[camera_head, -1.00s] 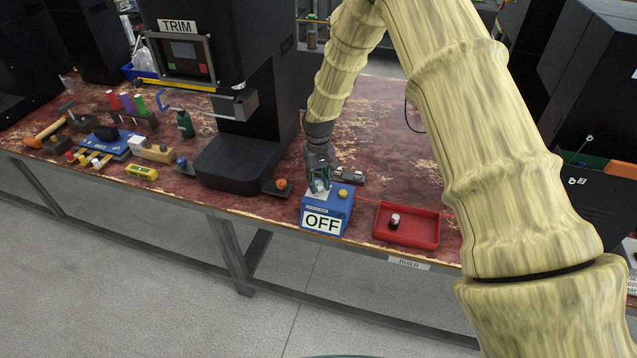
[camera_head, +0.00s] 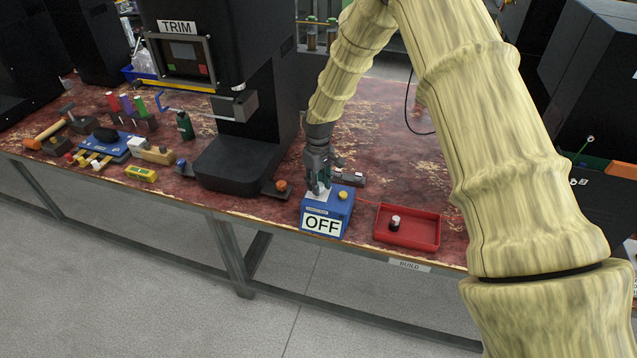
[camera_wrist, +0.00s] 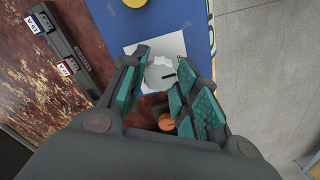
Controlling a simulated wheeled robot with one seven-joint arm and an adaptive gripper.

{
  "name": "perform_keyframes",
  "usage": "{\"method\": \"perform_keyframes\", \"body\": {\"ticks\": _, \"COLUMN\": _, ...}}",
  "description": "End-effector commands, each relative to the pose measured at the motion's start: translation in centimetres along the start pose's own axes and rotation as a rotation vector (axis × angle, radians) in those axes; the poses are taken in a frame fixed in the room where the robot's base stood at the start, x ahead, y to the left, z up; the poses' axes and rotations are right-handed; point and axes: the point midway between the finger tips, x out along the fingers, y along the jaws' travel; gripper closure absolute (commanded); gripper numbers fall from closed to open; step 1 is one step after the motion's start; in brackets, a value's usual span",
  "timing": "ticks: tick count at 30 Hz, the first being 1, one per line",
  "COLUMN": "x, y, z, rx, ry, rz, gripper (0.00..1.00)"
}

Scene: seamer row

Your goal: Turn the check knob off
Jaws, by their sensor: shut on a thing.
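The blue box (camera_head: 328,211) stands near the front edge of the bench, with a white OFF sign (camera_head: 321,224) on its front. On its top a pale knob (camera_wrist: 158,75) with a dark pointer mark sits on a white plate (camera_wrist: 171,45). My gripper (camera_head: 320,188) points down over this plate. In the wrist view the teal-padded fingers of my gripper (camera_wrist: 164,76) stand on both sides of the knob, shut on it. The fingers hide part of the knob. A yellow button (camera_head: 343,195) is beside it on the box top.
A red tray (camera_head: 434,213) holding a black and white knob (camera_head: 394,222) lies to the right. A dark labelled block (camera_head: 348,179) lies behind the box. The black TRIM machine (camera_head: 232,170) stands left, with an orange button (camera_head: 281,185) at its base.

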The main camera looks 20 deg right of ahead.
Motion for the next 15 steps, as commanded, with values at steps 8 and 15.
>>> {"method": "perform_keyframes", "body": {"ticks": 8, "x": -0.17, "y": 0.15, "z": -0.07, "rx": -0.002, "ry": 0.002, "rz": 0.003, "gripper": 0.51}}
{"method": "perform_keyframes", "body": {"ticks": 15, "x": -0.90, "y": 0.19, "z": -0.15, "rx": -0.002, "ry": 0.004, "rz": 0.003, "gripper": 0.50}}
